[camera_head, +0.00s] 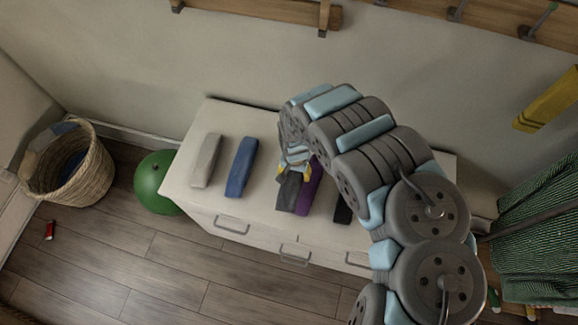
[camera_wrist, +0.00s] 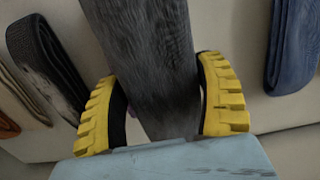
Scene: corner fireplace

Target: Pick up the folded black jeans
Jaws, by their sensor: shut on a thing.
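The folded black jeans (camera_head: 287,194), a faded dark grey-black bundle, are at the middle of the white dresser top (camera_head: 262,132). In the wrist view the jeans (camera_wrist: 150,50) run up between the yellow fingers. My gripper (camera_head: 293,170) comes down over their far end. In the wrist view my gripper (camera_wrist: 165,100) has one finger on each side of the cloth and is shut on it. I cannot tell whether the jeans still touch the dresser top. My gripper hides their far end in the head view.
A purple folded garment (camera_head: 309,192) lies close at the right, and a black one (camera_head: 343,210) is beyond it, partly behind my arm. Blue (camera_head: 241,168) and light grey (camera_head: 207,160) garments lie left. A green ball (camera_head: 152,183) and wicker basket (camera_head: 88,180) stand on the floor.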

